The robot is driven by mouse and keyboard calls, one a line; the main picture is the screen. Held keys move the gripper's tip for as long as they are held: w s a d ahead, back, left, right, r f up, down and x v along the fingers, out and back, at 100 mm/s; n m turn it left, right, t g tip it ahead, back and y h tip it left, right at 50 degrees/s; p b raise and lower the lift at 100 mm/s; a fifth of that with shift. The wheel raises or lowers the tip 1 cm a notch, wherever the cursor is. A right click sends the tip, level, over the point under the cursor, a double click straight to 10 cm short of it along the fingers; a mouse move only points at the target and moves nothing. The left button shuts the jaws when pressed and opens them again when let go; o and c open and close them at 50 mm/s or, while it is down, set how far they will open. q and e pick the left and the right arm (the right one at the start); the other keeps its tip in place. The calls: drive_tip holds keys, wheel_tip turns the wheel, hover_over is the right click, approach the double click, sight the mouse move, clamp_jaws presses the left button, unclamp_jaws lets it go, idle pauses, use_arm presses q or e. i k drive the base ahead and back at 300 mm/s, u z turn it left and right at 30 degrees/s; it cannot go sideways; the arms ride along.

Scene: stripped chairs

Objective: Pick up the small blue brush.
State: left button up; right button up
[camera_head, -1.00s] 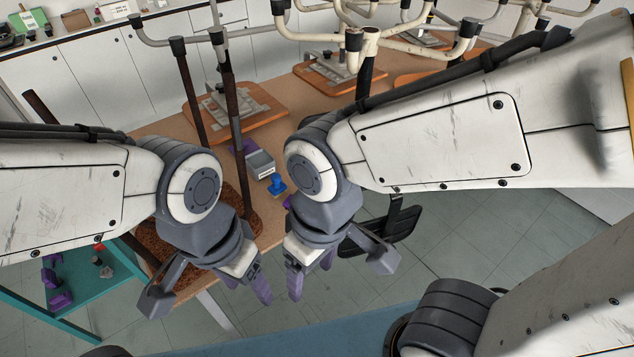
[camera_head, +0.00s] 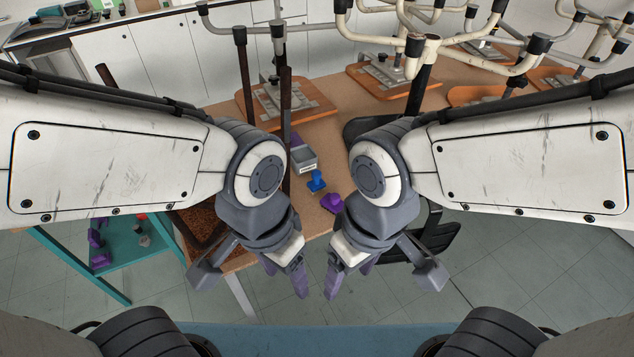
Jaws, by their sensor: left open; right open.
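A small blue object (camera_head: 317,181), which looks like the blue brush, stands on the brown tabletop near its front edge. Its bristles cannot be made out. It is in the gap between my two arms, beyond both grippers. My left gripper (camera_head: 286,273) is open and empty, pointing down in front of the table edge, a little left of the blue object in the picture. My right gripper (camera_head: 349,273) is open and empty, just to the right. Neither touches the blue object.
A grey box with a label (camera_head: 304,162) stands just behind the blue object. A purple piece (camera_head: 331,202) lies in front of it. Stripped chairs (camera_head: 290,98) with upright legs stand on the table (camera_head: 325,132) behind. A teal shelf (camera_head: 122,268) with purple items is at left.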

sight(317, 185)
drive_tip(key=z, duration=0.4)
drive_tip(key=k, duration=0.45)
drive_tip(key=z, duration=0.25)
drive_tip(key=i, duration=1.25)
drive_tip(key=z, duration=0.1)
